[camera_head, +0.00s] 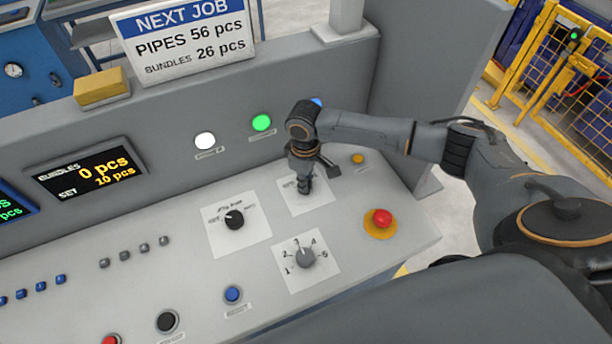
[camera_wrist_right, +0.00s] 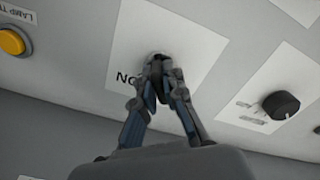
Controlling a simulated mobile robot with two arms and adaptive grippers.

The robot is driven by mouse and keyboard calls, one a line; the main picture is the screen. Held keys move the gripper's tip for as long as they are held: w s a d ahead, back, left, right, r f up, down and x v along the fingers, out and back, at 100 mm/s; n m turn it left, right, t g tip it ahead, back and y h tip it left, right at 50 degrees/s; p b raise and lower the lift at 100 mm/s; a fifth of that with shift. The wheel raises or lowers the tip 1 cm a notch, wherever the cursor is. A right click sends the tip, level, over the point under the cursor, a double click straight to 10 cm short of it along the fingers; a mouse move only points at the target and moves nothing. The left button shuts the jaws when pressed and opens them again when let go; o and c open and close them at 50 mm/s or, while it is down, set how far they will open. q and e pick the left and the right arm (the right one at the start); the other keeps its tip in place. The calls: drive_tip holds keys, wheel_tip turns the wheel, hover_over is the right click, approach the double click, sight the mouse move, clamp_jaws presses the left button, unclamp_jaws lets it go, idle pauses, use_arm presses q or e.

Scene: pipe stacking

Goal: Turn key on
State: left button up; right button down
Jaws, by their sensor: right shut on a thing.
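The key switch sits on a white label plate (camera_head: 318,200) on the sloped grey console. My right gripper (camera_head: 305,188) reaches down onto this plate from above. In the right wrist view my right gripper (camera_wrist_right: 158,70) has its fingers closed together at the switch on the white plate (camera_wrist_right: 200,50). The fingers hide most of the key, so its turn angle cannot be told. Part of a printed word shows left of the fingers. My left gripper is not in view.
A black selector knob (camera_head: 234,219) is left of the plate, and a grey numbered knob (camera_head: 305,258) is in front of it. A red emergency button (camera_head: 381,219) and a small orange button (camera_head: 358,159) lie to the right. The console's raised back panel (camera_head: 230,95) stands behind.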

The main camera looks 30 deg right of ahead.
drive_tip(key=m+p, duration=0.2)
drive_tip(key=shift+r+p, duration=0.15)
drive_tip(key=shift+p, duration=0.15)
drive_tip(key=shift+m, duration=0.5)
drive_tip(key=shift+r+m+p, duration=0.1)
drive_tip(key=shift+m+p, duration=0.4)
drive_tip(key=shift+p, duration=0.45)
drive_tip(key=shift+m+p, duration=0.55)
drive_tip(key=shift+m, duration=0.05)
drive_tip(key=shift+f+m, duration=0.25)
drive_tip(key=shift+m, duration=0.35)
